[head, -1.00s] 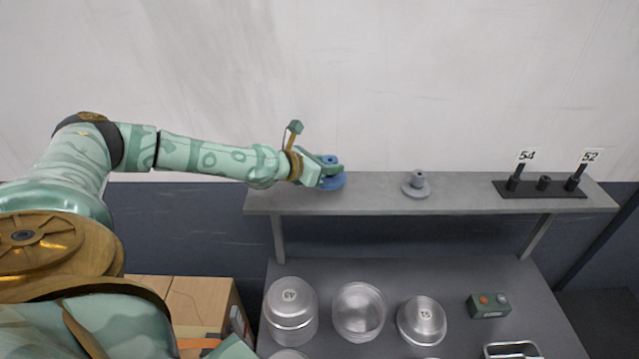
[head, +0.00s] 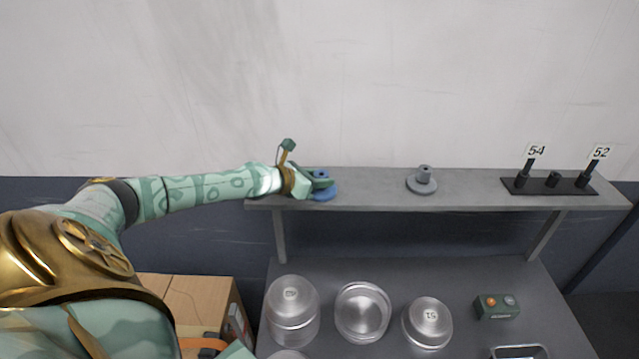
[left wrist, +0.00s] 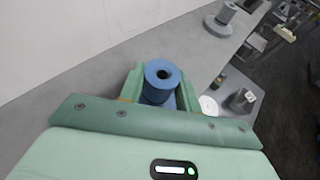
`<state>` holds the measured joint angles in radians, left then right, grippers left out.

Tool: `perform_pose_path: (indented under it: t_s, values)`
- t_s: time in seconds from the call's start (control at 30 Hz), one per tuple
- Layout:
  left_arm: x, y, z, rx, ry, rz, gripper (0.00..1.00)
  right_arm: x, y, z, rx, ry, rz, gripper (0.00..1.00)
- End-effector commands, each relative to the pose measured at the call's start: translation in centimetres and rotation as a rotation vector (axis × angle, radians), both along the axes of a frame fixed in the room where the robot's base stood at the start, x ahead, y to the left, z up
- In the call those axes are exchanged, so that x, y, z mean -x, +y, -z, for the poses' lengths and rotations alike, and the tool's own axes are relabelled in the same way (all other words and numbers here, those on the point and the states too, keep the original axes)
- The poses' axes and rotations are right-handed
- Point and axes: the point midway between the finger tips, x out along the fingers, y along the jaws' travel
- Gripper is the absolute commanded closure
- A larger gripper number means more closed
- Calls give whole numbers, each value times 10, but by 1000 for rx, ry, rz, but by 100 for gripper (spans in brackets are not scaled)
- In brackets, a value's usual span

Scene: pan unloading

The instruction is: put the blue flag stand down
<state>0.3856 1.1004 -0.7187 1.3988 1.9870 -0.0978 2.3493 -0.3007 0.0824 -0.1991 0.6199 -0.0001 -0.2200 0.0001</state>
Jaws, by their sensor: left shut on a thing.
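The blue flag stand (head: 325,193) is at the left end of the grey shelf (head: 375,187), its round base at the shelf top. I cannot tell for sure whether the base touches the shelf. My left gripper (head: 321,181) is shut on the stand's upright post. In the left wrist view the blue stand (left wrist: 161,78) shows its hollow round post between the two green fingers (left wrist: 160,88); its base is mostly hidden. My right gripper is not in view.
A grey stand (head: 422,182) sits mid-shelf. A black rack (head: 550,186) with flags 54 and 52 stands at the right end. Several metal pans (head: 362,312) and a green button box (head: 497,306) are on the table below. Cardboard boxes (head: 205,300) stand lower left.

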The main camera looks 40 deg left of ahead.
Motion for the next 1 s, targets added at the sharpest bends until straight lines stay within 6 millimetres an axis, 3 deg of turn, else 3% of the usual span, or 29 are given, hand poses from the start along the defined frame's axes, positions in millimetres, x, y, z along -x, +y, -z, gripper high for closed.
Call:
perform_pose_path:
  t_s: [0.33, 0.37, 0.43, 0.8, 1.0]
  values:
    - [0, 0, 2, 1, -2, 0, 93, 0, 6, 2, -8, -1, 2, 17]
    - [0, 0, 3, 1, -1, 0, 64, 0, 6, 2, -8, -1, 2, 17]
    - [0, 0, 2, 1, -1, 0, 45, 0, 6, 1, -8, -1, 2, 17]
    - [1, 1, -4, -1, -1, 0, 45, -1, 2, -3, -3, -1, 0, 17]
    - [34, 8, -13, -4, 3, 0, 45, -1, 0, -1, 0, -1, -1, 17]
